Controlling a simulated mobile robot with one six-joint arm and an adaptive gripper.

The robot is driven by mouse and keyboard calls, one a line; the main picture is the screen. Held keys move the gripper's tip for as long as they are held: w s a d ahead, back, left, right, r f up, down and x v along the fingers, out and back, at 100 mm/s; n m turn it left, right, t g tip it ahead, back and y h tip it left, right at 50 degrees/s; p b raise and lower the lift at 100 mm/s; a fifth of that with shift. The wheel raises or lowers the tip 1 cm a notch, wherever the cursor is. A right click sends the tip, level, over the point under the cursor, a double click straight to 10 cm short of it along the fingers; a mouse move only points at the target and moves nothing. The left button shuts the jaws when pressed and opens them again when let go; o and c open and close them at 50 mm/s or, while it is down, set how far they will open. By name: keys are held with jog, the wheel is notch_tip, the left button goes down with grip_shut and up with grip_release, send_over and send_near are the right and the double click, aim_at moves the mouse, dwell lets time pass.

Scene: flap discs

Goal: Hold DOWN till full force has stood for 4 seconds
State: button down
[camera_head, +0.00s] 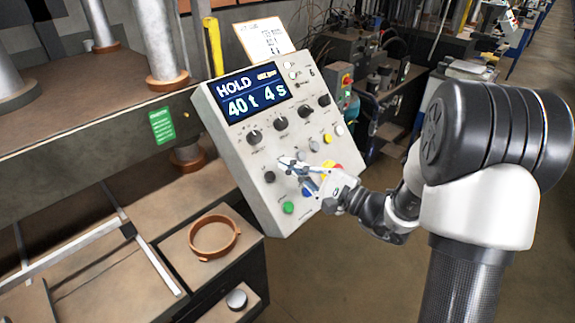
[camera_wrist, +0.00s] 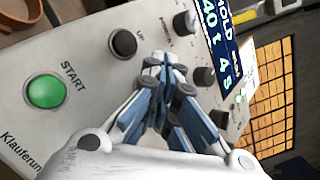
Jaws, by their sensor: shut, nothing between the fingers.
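The press control panel (camera_head: 222,132) is a tilted light-grey box. Its blue display (camera_head: 252,93) reads "HOLD 40 t 4 s"; part of the display (camera_wrist: 222,45) shows in the wrist view. My gripper (camera_head: 290,164) is shut and empty, its fingertips at the panel's lower middle. In the wrist view the fingertips (camera_wrist: 168,66) lie beside the black UP button (camera_wrist: 123,42). The green START button (camera_wrist: 45,91) is farther left. No DOWN label is visible; the fingers hide that part of the panel. I cannot tell whether the tips touch or press a button.
A row of black knobs (camera_head: 280,124) runs above the fingers. Left of the panel is the press bed, with a copper-coloured ring (camera_head: 214,237) on a block. Other machines stand behind.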

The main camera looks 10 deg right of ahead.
dwell(0.4)
jog(key=shift+s+d+r, duration=0.4)
jog(key=shift+s+r, duration=0.1)
jog(key=shift+r, duration=0.05)
jog(key=s+d+r+p, duration=0.2)
jog(key=s+r, duration=0.1)
jog(key=shift+d+r, duration=0.1)
dwell(0.5)
